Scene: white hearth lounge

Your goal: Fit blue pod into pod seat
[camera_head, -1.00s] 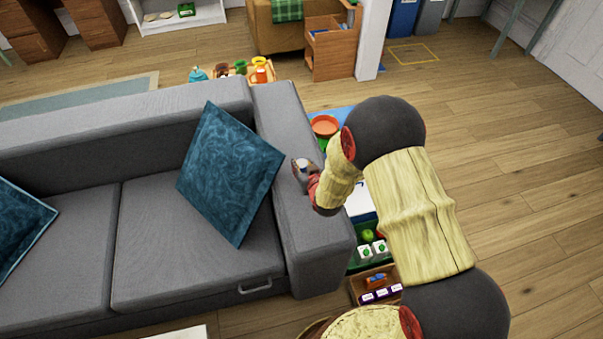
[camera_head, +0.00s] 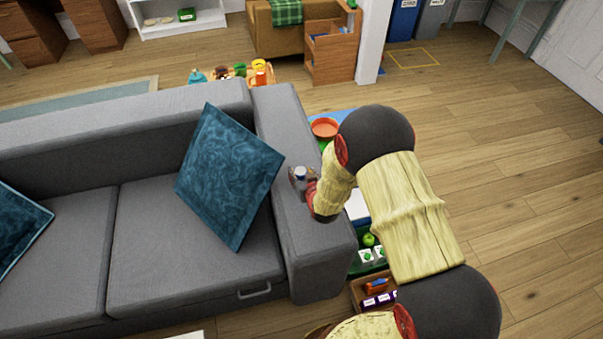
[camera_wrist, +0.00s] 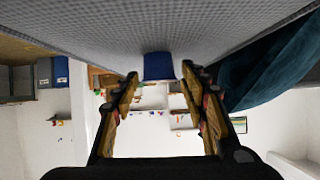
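The blue pod (camera_wrist: 158,66) stands on the grey sofa's armrest; the wrist view shows it upside down, against the grey fabric at the top. In the head view its small pale-and-blue top (camera_head: 300,171) shows at my fingertips. My gripper (camera_wrist: 160,72) is open, with a finger on each side of the pod and a visible gap to each. In the head view my gripper (camera_head: 300,180) is low over the armrest. I cannot make out the pod seat in either view.
The grey armrest (camera_head: 318,255) runs under my gripper. A teal cushion (camera_head: 230,175) leans close on its left. Right of the armrest are an orange bowl (camera_head: 324,127), a green crate (camera_head: 358,270) and a wooden box (camera_head: 358,299). Open wood floor (camera_head: 520,190) lies further right.

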